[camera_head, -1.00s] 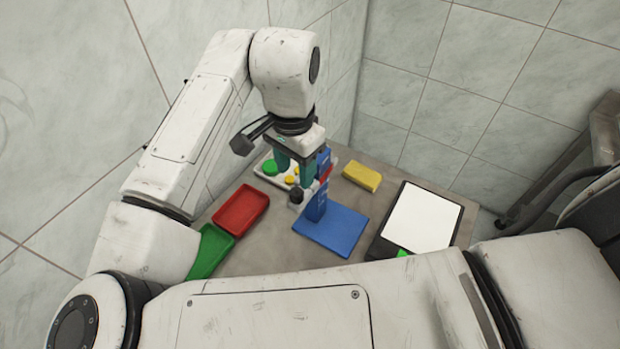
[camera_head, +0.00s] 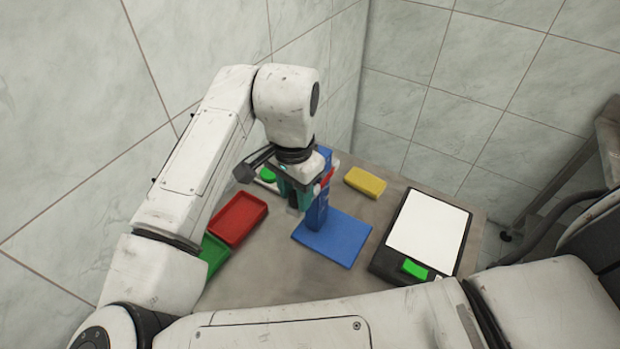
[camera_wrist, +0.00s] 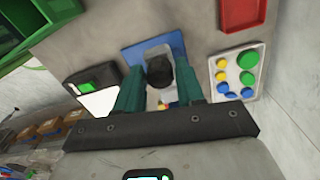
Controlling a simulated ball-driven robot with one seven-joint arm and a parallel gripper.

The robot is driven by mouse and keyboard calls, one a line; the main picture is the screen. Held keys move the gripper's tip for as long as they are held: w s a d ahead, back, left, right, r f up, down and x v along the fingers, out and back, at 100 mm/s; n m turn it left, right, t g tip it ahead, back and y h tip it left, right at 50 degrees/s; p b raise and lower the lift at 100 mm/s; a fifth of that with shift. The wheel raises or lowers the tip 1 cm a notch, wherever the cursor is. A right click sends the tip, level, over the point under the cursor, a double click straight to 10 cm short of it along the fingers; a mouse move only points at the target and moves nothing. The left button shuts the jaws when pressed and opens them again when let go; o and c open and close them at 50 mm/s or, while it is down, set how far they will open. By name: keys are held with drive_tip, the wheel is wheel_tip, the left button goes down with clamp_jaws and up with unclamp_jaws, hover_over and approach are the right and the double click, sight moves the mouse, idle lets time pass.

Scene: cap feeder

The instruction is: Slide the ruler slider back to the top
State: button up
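The blue ruler stand has a flat base (camera_head: 335,240) and an upright post (camera_head: 319,205) in the head view. A bit of red (camera_head: 328,178) shows on the post's upper right side. My gripper (camera_head: 299,203) is low on the left side of the post and hides the slider there. In the wrist view the slider's dark round knob (camera_wrist: 160,72) lies between the two teal fingers of my gripper (camera_wrist: 161,82). The fingers stand apart on either side of the knob, with what looks like a narrow gap. The blue base (camera_wrist: 136,58) shows behind it.
A red tray (camera_head: 238,218) and a green tray (camera_head: 213,252) lie left of the stand. A yellow block (camera_head: 365,182) lies right of it. A black device with a white top (camera_head: 427,228) and green display is farther right. A panel with coloured buttons (camera_wrist: 245,60) shows in the wrist view.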

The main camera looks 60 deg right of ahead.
drive_tip(key=c, duration=0.6)
drive_tip(key=shift+r+p, duration=0.95)
drive_tip(key=shift+r, duration=0.2)
drive_tip(key=o, duration=0.8)
drive_tip(key=shift+o, duration=0.2)
wheel_tip(320, 180, up, 8)
drive_tip(key=p, duration=0.6)
drive_tip(key=shift+p, duration=0.4)
drive_tip(key=shift+f, duration=0.1)
